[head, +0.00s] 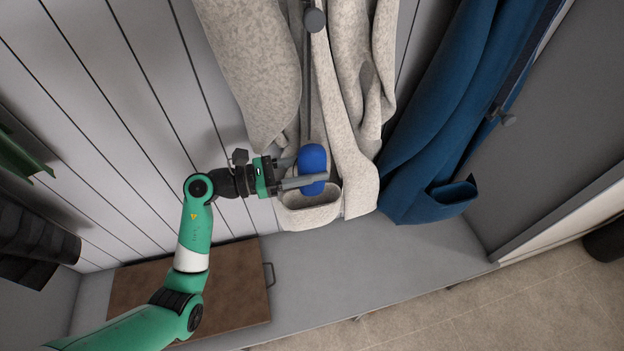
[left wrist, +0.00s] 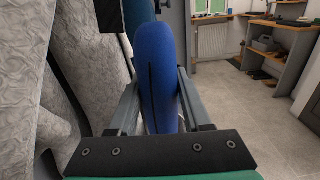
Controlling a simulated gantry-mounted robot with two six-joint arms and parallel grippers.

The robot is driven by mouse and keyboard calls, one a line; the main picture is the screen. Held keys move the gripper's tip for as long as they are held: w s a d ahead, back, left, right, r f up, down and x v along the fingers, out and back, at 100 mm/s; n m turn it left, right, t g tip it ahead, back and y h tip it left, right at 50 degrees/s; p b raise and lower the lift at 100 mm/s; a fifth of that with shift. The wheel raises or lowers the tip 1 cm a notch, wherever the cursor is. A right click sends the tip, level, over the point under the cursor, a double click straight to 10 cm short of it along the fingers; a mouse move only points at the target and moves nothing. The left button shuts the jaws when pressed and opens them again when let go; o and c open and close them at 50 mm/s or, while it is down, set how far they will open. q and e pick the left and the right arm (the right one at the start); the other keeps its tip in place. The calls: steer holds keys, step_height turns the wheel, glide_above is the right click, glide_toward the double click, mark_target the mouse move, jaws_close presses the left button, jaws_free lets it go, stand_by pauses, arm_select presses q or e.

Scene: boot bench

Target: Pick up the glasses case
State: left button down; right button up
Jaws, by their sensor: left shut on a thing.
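The glasses case (head: 312,160) is blue and rounded. My left gripper (head: 312,174) is shut on it, with one finger on each side of it, in front of the light speckled coat. In the head view the case is just above the open pocket (head: 312,203) of that coat. The left wrist view shows the case (left wrist: 157,75) upright between the two fingers (left wrist: 157,100), with a dark seam line down its side. My right gripper is not in view.
The speckled coat (head: 245,60) hangs left of a blue coat (head: 440,110). A grey bench (head: 370,260) runs below, with a brown board (head: 235,285) on its left part. The wrist view shows shelves (left wrist: 275,40) and open floor.

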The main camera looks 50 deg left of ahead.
arm_select(q)
step_height(320, 180, up, 3)
steer(key=shift+s+a+f, duration=0.1)
steer(key=shift+s+f, duration=0.05)
steer(key=b+v, duration=0.2)
steer(key=v, duration=1.5)
steer(key=shift+s+b, duration=0.35)
